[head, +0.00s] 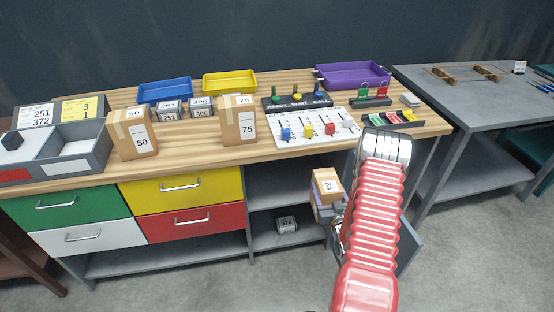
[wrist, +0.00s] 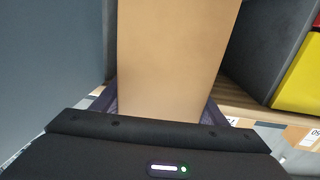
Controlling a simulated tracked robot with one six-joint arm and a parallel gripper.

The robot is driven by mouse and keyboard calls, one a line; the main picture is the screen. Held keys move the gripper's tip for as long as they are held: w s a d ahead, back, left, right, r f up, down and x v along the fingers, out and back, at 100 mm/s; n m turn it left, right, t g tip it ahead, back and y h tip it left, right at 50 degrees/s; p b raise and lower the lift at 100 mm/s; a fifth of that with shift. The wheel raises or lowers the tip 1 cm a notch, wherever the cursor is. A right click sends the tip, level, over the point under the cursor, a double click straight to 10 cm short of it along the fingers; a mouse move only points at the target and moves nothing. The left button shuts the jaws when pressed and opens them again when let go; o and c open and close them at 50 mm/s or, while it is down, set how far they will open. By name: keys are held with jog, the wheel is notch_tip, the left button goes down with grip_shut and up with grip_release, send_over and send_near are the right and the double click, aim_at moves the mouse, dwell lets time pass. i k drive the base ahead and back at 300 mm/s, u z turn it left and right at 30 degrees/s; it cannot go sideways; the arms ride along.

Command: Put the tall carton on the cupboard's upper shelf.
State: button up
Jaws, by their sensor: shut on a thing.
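A brown carton (head: 327,185) with a white label is held in my gripper (head: 328,210). In the wrist view the carton (wrist: 175,60) fills the middle between the dark fingers, and its far end is out of frame. In the head view the gripper is in front of the right part of the open cupboard, at about upper-shelf height. Part of the gripper is hidden behind my red arm. The cupboard's upper shelf (head: 275,195) looks bare where it shows; its right part is hidden. I cannot tell whether the carton is over the shelf.
A small grey box (head: 286,224) sits in the cupboard's lower compartment. A grey panel, seemingly the open door (head: 408,243), stands right of my arm. Coloured drawers, including a red one (head: 190,222), are left. Cartons marked 50 (head: 133,134) and 75 (head: 239,121) stand on the worktop.

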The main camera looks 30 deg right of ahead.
aim_at(286, 181)
jog(key=z, duration=0.05)
jog(key=i, duration=1)
jog(key=u, duration=0.05)
